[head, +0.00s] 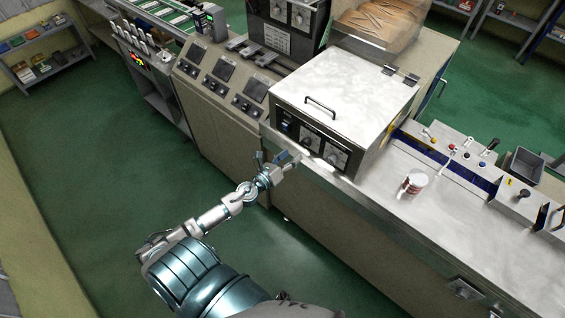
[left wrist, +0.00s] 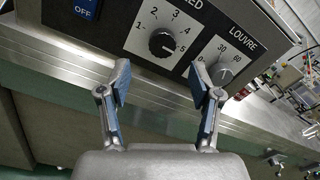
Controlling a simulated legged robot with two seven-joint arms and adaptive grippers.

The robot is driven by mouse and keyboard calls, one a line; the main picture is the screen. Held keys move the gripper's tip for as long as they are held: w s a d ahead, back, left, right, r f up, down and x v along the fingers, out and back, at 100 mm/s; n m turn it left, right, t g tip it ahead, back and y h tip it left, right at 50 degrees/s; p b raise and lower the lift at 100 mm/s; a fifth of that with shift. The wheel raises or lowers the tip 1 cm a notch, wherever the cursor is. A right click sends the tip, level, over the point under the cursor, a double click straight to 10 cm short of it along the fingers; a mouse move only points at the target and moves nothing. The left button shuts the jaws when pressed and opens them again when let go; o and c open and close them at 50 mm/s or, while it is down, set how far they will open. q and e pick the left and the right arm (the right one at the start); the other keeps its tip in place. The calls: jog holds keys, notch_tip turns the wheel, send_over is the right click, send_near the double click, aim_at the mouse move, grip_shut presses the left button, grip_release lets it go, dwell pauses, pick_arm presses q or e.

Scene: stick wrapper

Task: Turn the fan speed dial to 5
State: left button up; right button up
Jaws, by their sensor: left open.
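The speed dial (left wrist: 163,42) is a black knob on a white plate numbered 1 to 5. Its label is cut off to "ED" in the left wrist view. A pale mark on the knob seems to point right, towards the 5, but it is too small to be sure. In the head view the dials sit on the front of a metal box (head: 345,90). My left gripper (head: 287,162) is just in front of that panel. In the left wrist view the gripper (left wrist: 160,82) is open and empty, its fingers below and either side of the dial, apparently not touching it. My right gripper is not in view.
The louvre dial (left wrist: 222,72) is close to the right finger. A blue OFF switch (left wrist: 87,8) is at the upper left. A metal ledge (left wrist: 60,55) runs below the panel. A white-and-red cup (head: 413,182) stands on the counter to the right. Green floor is open at left.

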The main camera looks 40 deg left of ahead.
pick_arm(q)
jog(key=s, duration=0.4)
jog(key=shift+s+a, duration=0.3)
jog(key=shift+f, duration=0.15)
jog(key=s+a+f+n+g+y+b, duration=0.1)
jog(key=s+f+n+g, duration=0.3)
jog(key=f, duration=0.8)
jog(key=s+a+f+n+g+y+b, duration=0.15)
jog(key=s+f+n, duration=0.4)
jog(key=f, duration=0.75)
jog(key=s+f+n+g+y+b, duration=0.1)
jog(key=s+f+n+g, duration=0.2)
jog(key=f+n, duration=0.65)
jog(key=s+d+f+n+g, duration=0.2)
jog(key=s+d+f, duration=0.3)
jog(key=s+f, duration=0.3)
jog(key=s+d+f+n+g+h+b, duration=0.1)
jog(key=s+d+f+n+g, duration=0.2)
jog(key=s+f, duration=0.6)
jog(key=s+d+f+n+g+b, duration=0.1)
jog(key=s+d+f+n+g, duration=0.2)
jog(key=s, duration=1)
jog(key=d+f+n, duration=0.2)
jog(key=d+f, duration=0.2)
jog(key=f, duration=0.1)
jog(key=shift+s+d+f+h, duration=0.3)
jog(key=shift+f+h, duration=0.05)
jog(key=shift+f, duration=0.05)
jog(key=shift+g, duration=0.25)
